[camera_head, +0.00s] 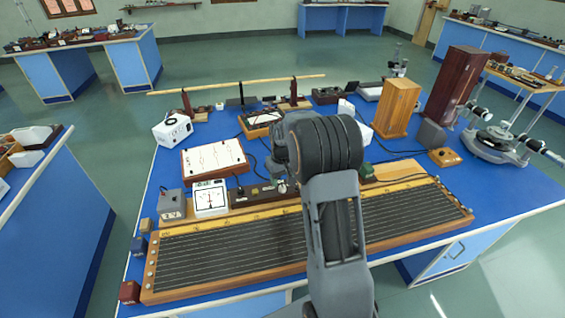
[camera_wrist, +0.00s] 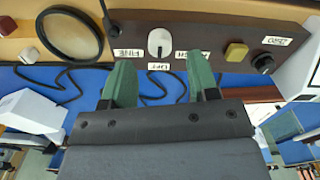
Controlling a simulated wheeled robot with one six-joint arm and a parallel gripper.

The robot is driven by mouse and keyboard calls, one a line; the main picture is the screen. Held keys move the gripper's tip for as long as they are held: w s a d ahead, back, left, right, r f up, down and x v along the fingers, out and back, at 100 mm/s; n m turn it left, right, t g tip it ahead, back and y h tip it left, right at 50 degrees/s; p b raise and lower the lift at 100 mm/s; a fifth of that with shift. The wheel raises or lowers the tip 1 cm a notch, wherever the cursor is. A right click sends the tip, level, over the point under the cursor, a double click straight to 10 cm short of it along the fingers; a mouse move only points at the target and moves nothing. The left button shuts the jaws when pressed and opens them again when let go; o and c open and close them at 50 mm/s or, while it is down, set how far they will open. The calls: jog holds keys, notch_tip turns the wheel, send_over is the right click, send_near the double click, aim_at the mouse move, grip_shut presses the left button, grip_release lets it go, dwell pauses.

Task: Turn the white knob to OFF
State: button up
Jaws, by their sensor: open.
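The white knob (camera_wrist: 160,42) sits on a brown panel (camera_wrist: 215,33) in the wrist view. Labels surround it: FINE to its left, a partly covered label to its right, and OFF (camera_wrist: 159,66) just below it in the picture. A small dark mark shows on the knob's lower part; its exact pointing is hard to tell. My gripper (camera_wrist: 161,77) is open, with its two green fingers apart, below the knob in the picture and not touching it. The right fingertip overlaps the label on that side. In the head view my arm hides most of the gripper above the brown box (camera_head: 251,197).
On the panel are a yellowish button (camera_wrist: 236,52), a black knob (camera_wrist: 263,63) and a ZERO label. A round dark-rimmed part (camera_wrist: 72,36) and loose dark cables lie close by. A white meter (camera_head: 210,198) and a long wire board (camera_head: 230,244) flank the box.

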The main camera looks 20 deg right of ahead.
aim_at(282, 186)
notch_tip(282, 186, up, 10)
dwell(0.4)
jog(key=shift+r, duration=0.1)
